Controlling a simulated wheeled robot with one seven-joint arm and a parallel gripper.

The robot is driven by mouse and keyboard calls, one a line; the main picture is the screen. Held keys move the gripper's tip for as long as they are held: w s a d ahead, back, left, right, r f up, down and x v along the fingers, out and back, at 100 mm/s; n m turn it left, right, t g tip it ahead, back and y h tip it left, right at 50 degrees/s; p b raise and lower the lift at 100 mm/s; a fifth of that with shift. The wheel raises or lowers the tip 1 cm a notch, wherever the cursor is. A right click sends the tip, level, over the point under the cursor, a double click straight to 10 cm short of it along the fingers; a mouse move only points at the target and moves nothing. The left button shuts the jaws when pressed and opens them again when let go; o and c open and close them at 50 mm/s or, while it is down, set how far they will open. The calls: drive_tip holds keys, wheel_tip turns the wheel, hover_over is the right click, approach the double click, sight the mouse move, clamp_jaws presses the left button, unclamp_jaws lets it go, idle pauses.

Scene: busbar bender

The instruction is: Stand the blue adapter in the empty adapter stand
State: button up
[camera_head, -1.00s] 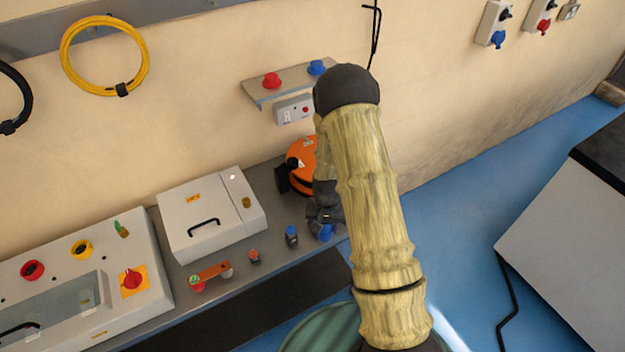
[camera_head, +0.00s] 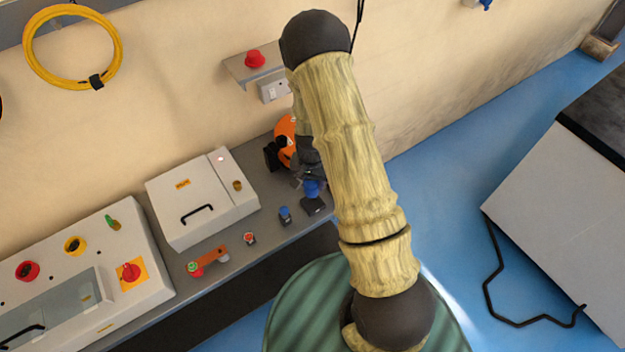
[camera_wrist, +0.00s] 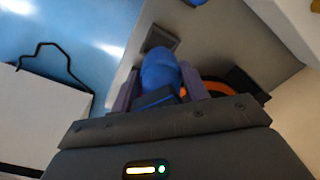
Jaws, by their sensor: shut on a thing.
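My gripper (camera_wrist: 158,92) is shut on the blue adapter (camera_wrist: 160,70), which sits between its fingers in the wrist view. In the head view the blue adapter (camera_head: 312,188) shows beneath my gripper, near the bench's right end. A dark square adapter stand (camera_head: 314,206) is just below the adapter in that picture, and the stand (camera_wrist: 160,38) shows past the adapter's tip in the wrist view. The adapter covers part of the stand. I cannot tell whether the two touch. My arm hides part of the gripper in the head view.
A smaller blue-topped piece (camera_head: 285,214) stands left of the stand, with a small red-topped piece (camera_head: 249,239) further left. An orange machine (camera_head: 286,138) is behind my gripper. A grey box (camera_head: 202,198) occupies the bench at left. The bench's front edge is close.

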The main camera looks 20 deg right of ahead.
sight(312, 190)
drive_tip(key=shift+w+d+f+b, duration=0.1)
drive_tip(key=shift+d+f+b, duration=0.05)
drive_tip(key=shift+f+b, duration=0.65)
drive_tip(key=shift+w+d+f+b, duration=0.1)
drive_tip(key=shift+f+b, duration=0.4)
drive_tip(key=shift+f, duration=0.5)
drive_tip(key=shift+f+b, duration=0.75)
drive_tip(key=shift+f, duration=0.25)
drive_tip(key=shift+f+b, duration=1.5)
drive_tip(key=shift+f, duration=0.1)
drive_tip(key=o, duration=1.2)
drive_tip(key=shift+o, duration=0.2)
drive_tip(key=shift+r, duration=0.15)
drive_tip(key=r+b, duration=0.1)
drive_tip(key=r, duration=0.4)
drive_tip(key=r+b, duration=0.1)
drive_tip(key=r, duration=1.1)
drive_tip(key=shift+s+a+r+b, duration=0.1)
drive_tip(key=shift+s+b, duration=0.15)
drive_tip(key=shift+b, duration=0.15)
